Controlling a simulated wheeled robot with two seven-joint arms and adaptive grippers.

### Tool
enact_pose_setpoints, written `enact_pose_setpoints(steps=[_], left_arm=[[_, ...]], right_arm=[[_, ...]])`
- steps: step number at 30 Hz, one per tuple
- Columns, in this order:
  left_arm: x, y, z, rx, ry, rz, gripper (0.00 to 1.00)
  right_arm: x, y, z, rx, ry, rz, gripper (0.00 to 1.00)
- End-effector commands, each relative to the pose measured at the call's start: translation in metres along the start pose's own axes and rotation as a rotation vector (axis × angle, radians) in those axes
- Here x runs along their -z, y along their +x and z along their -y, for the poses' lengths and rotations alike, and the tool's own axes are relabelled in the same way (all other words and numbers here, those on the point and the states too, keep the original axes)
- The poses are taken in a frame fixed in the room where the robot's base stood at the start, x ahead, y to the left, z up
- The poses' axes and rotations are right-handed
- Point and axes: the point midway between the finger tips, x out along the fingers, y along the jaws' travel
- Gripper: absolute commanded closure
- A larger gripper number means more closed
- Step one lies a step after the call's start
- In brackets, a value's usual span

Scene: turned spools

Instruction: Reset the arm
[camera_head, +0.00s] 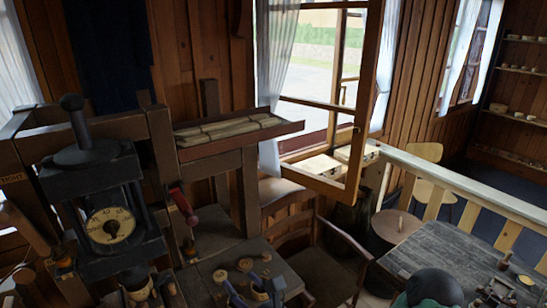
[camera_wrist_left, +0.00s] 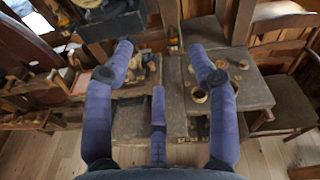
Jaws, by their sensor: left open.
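My left gripper (camera_head: 256,291) is at the bottom edge of the head view, over the front of a dark wooden bench. The left wrist view shows the gripper (camera_wrist_left: 159,66) with its blue-purple fingers spread wide and nothing between them. Small round turned wooden pieces (camera_head: 245,264) lie on the bench beyond the fingers. One such piece (camera_wrist_left: 198,94) shows beside the right finger in the left wrist view. My right gripper is not in view.
A dark press with a round dial (camera_head: 110,225) stands at the left. A tray of rods (camera_head: 225,130) sits above the bench. A wooden chair (camera_head: 315,240) stands right of the bench. A table (camera_head: 450,255) and a railing (camera_head: 440,175) are at the right.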

Motion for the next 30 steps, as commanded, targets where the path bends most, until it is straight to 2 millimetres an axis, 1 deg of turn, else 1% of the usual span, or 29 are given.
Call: enact_pose_setpoints(steps=[1,8,14,17,20,21,23,24,26,27,29,30], left_arm=[[0.009,0.004,-0.003,-0.012,0.008,-0.019,0.42],[0.044,0.018,-0.018,-0.075,0.023,-0.115,0.42],[0.092,0.031,-0.042,-0.167,0.029,-0.244,0.42],[0.123,0.037,-0.059,-0.234,0.026,-0.330,0.42],[0.163,0.040,-0.084,-0.330,0.009,-0.441,0.42],[0.183,0.040,-0.096,-0.382,-0.006,-0.497,0.42],[0.216,0.037,-0.117,-0.476,-0.038,-0.589,0.42],[0.238,0.033,-0.132,-0.545,-0.068,-0.652,0.42],[0.272,0.025,-0.152,-0.658,-0.126,-0.745,0.42],[0.293,0.016,-0.165,-0.741,-0.175,-0.806,0.42],[0.326,0.002,-0.182,-0.876,-0.267,-0.893,0.42],[0.346,-0.008,-0.191,-0.968,-0.336,-0.944,0.42]], right_arm=[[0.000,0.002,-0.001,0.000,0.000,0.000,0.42],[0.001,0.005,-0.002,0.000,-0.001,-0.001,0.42],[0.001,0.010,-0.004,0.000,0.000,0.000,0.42],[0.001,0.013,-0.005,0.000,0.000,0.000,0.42],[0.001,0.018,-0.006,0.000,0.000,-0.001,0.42],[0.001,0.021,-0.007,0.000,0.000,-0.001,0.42],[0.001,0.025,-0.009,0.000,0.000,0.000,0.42],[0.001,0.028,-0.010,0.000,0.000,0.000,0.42],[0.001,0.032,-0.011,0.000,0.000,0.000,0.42],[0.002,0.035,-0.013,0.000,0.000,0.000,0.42],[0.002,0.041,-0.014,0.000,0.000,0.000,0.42],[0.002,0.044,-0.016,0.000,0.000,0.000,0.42]])
